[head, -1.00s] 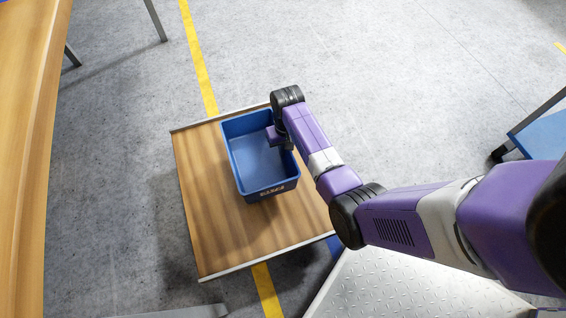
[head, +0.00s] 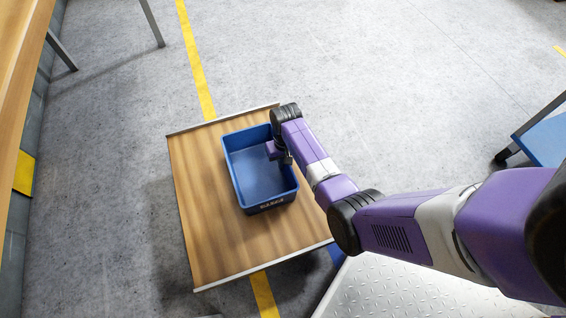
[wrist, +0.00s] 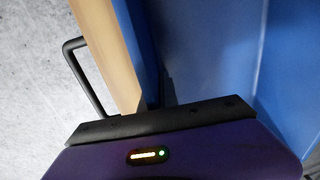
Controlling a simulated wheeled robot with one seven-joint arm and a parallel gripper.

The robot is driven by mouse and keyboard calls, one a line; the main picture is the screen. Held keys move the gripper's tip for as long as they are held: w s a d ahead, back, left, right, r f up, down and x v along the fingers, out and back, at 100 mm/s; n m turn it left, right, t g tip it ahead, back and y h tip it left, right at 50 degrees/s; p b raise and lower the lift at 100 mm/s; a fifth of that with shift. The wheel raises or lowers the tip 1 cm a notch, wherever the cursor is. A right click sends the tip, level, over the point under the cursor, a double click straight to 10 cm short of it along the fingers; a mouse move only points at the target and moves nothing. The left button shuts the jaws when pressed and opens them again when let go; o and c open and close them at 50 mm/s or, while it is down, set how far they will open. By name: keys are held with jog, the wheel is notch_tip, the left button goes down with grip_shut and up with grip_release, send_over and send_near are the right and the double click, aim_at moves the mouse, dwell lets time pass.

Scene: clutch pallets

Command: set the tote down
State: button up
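The blue tote (head: 258,180) is an open, empty bin over the wooden top of a low cart (head: 210,220) in the head view. I cannot tell whether its base touches the wood. My gripper (head: 283,156) is at the tote's right wall, pointing down at the rim. In the wrist view, the tote's blue wall (wrist: 215,50) rises right at my gripper's dark edge, with the wood and a black handle to the left. The fingertips are hidden, so their grip on the wall does not show.
A wooden table edge (head: 18,70) stands at the left. A blue-topped cart (head: 545,135) is at the right. A metal tread plate (head: 400,290) lies at the lower right. Bare wood is free left of and below the tote.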

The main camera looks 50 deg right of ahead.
jog(key=o, duration=0.4)
jog(key=shift+r, duration=0.1)
jog(key=r+p, duration=0.3)
jog(key=r, duration=0.3)
jog(key=r+p, duration=0.3)
jog(key=r, duration=0.3)
jog(key=shift+s+d+r, duration=0.1)
jog(key=shift+d, duration=0.1)
